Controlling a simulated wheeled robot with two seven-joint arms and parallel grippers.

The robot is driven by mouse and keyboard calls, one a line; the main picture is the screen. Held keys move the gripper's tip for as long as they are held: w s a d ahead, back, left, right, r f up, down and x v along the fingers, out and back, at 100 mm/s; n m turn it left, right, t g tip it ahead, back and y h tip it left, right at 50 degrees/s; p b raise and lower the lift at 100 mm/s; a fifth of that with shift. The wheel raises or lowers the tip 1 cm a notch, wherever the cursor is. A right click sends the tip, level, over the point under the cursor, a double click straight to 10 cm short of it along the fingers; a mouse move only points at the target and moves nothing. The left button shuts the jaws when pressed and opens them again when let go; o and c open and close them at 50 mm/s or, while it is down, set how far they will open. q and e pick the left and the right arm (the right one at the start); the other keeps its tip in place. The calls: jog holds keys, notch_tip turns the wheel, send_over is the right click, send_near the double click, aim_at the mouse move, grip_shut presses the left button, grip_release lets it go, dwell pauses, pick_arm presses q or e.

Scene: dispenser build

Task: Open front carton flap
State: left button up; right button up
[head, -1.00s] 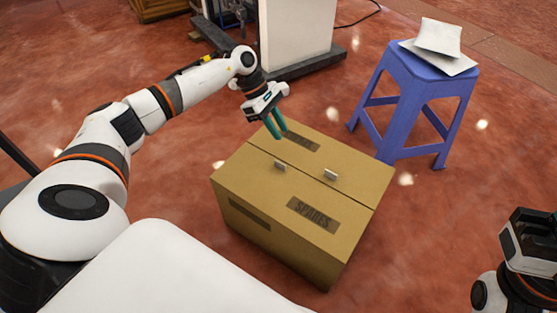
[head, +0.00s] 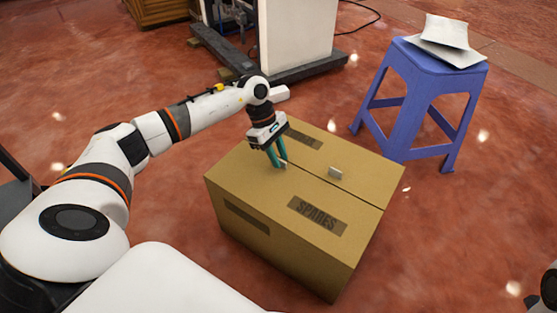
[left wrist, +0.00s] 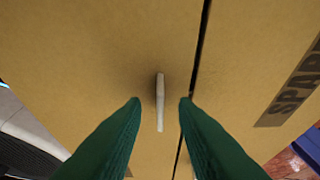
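The closed brown carton (head: 240,185) stands on the floor, its two top flaps meeting along a dark seam. The front flap (head: 255,175) carries a small pale tab (left wrist: 160,102) near the seam. A second pale tab (head: 335,172) stands on the back flap. My left gripper (head: 278,164) points down at the front flap's tab. In the left wrist view its green fingers (left wrist: 160,103) are open, one on each side of the tab, with gaps between. In the head view the fingers partly hide this tab. My right gripper is out of view.
A blue stool (head: 415,100) with pale sheets (head: 447,42) on it stands at the back right. A white panel on a dark base (head: 295,40) stands behind the carton. Red floor is clear to the carton's right.

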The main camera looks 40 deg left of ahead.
pick_arm(q)
jog(key=shift+d+f, duration=0.1)
jog(key=shift+f, duration=0.05)
grip_shut()
dwell(1.4)
